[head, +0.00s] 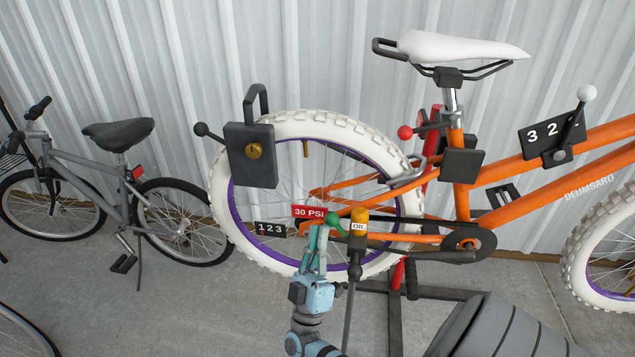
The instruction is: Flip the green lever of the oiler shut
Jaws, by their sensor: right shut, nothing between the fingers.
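The oiler (359,222) is a small orange-yellow cylinder with a white OIL label, standing by the bicycle's chain area. Its green lever (335,218) sticks out to the left of it and ends in a green ball. My right gripper (317,232), with teal fingers, is raised from below, just left of the oiler. Its fingers are shut and empty, with the tips close beside the green ball; I cannot tell whether they touch it. My left gripper is not in view.
The orange bicycle (460,170) is held on a red and black stand (395,315). A dark box with a brass knob (253,151), a 30 PSI tag (308,211) and a 3 2 plate (547,140) are around it. A grey bicycle (110,190) stands left by the corrugated wall.

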